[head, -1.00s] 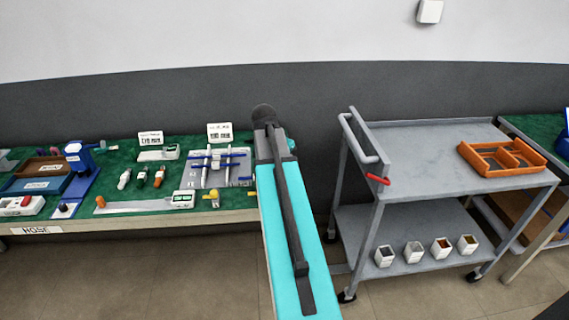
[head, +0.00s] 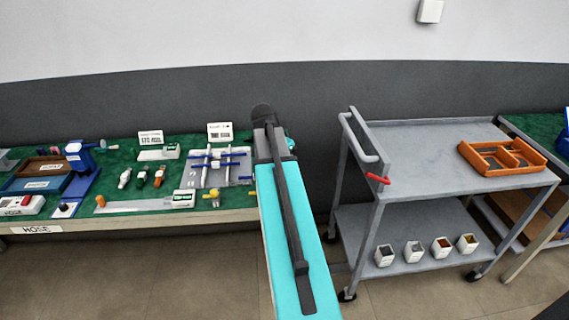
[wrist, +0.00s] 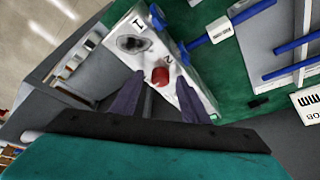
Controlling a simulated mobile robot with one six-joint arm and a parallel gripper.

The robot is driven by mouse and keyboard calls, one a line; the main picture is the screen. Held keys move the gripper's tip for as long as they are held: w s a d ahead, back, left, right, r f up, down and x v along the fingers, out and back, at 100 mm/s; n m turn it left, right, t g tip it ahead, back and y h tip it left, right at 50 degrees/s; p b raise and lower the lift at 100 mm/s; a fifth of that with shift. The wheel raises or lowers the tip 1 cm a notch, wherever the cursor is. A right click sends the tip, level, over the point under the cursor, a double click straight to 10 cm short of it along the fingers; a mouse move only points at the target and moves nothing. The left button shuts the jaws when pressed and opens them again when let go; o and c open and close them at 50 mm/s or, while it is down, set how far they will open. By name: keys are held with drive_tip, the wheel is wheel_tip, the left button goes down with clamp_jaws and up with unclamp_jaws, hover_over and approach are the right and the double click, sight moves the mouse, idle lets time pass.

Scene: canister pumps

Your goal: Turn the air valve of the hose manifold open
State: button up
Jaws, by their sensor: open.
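In the wrist view, a white block (wrist: 193,88) marked 1 and 2 lies ahead of my gripper. A dark grey round fitting (wrist: 131,43) sits by the 1, and a red knob (wrist: 160,75) by the 2. My gripper (wrist: 161,82) is open, one finger on each side of the red knob; I cannot tell whether they touch it. A blue pipe (wrist: 250,12) with a white tag runs to the block's side. I cannot tell which fitting is the air valve. In the head view my arm hides the gripper and block.
In the head view, blue pipes (head: 219,154) lie on a grey plate on the green mat (head: 118,158). A HOSE label (head: 36,229) marks the table's front edge. A grey trolley (head: 420,138) with an orange tray (head: 470,157) stands right of my arm.

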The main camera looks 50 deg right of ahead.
drive_tip(key=shift+r, duration=0.15)
drive_tip(key=b+v, duration=0.1)
drive_tip(key=v, duration=1.2)
drive_tip(key=shift+r, duration=0.2)
idle(0.5)
